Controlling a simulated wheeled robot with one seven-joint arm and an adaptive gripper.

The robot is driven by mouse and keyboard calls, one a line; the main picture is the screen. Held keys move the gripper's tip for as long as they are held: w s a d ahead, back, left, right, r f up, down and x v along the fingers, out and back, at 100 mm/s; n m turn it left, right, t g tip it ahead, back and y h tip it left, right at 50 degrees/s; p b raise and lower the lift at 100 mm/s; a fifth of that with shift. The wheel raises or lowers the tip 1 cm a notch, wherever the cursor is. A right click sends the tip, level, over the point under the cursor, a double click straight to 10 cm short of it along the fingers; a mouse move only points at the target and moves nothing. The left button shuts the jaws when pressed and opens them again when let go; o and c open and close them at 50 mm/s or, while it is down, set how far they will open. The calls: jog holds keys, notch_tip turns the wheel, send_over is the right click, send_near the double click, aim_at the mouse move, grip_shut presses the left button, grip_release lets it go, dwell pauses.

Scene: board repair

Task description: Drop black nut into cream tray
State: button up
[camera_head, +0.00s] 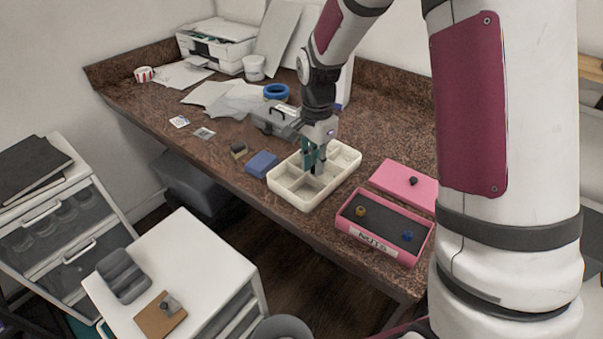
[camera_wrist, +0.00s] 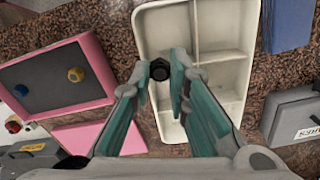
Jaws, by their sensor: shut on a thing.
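My gripper (camera_head: 314,165) is over the cream tray (camera_head: 289,200), with its fingers pointing down. In the wrist view, my gripper's teal fingers (camera_wrist: 160,72) are on either side of the black nut (camera_wrist: 160,70), shut on it. The nut is seen against the floor of the cream tray (camera_wrist: 222,25), inside the tray's outline. The tray has several compartments, and those I can see look empty. In the head view the fingers hide the nut, and its exact height above the tray floor is hard to tell.
A pink bin (camera_head: 386,233) with a yellow and a blue nut stands right of the tray, beside a pink lid (camera_head: 398,178) with a small black piece on it. A blue box (camera_head: 262,164) and a grey case (camera_head: 268,124) lie left of and behind the tray.

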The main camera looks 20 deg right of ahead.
jog(key=shift+f+b, duration=1.05)
jog(key=shift+f, duration=1.4)
jog(key=o, duration=0.9)
notch_tip(320, 180, up, 12)
jog(key=shift+f, duration=0.25)
jog(key=shift+r, duration=0.25)
